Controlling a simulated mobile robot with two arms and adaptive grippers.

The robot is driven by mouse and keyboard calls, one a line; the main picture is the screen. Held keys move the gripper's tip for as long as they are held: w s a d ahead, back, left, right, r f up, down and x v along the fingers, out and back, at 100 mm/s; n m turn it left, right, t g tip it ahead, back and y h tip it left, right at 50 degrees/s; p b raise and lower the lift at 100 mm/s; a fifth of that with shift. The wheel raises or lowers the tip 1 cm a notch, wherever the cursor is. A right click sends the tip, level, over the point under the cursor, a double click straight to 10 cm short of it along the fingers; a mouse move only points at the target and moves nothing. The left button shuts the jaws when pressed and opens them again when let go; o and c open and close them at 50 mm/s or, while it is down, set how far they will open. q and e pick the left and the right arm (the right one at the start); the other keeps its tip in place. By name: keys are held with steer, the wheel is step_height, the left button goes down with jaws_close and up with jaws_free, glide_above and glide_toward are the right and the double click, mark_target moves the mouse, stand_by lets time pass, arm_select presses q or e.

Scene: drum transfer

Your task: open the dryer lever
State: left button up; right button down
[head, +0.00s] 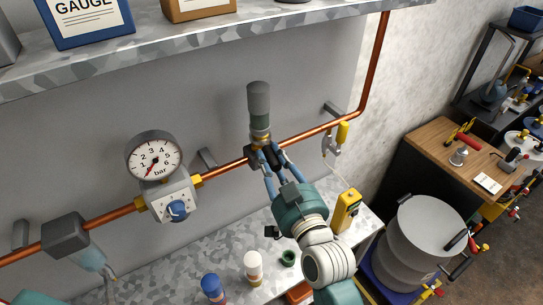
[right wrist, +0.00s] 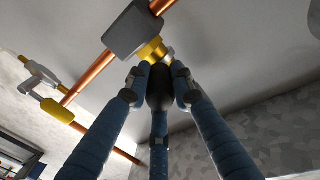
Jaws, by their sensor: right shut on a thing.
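An upright grey cylinder (head: 259,98) with a brass fitting (head: 260,136) stands at the copper pipe in the head view. It may be the dryer; I cannot tell which part is its lever. My right gripper (head: 265,160) reaches up to its lower end. In the right wrist view, my blue fingers (right wrist: 160,80) are shut around a dark rounded part (right wrist: 159,93), just below a brass fitting (right wrist: 154,50) on a grey block (right wrist: 133,28). The fingers hide much of the dark part.
The copper pipe (head: 105,217) crosses the wall. A pressure gauge (head: 153,158) is to the left, a yellow-handled valve (head: 343,132) to the right. A shelf edge (head: 190,40) runs above. A bench (head: 192,272) with small bottles is below; a drum (head: 425,235) stands at right.

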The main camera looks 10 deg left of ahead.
steer(key=shift+s+a+f, duration=0.1)
steer(key=shift+f, duration=0.25)
steer(key=c, duration=1.5)
jaws_free()
steer(key=shift+r, duration=0.2)
steer(key=v, duration=1.2)
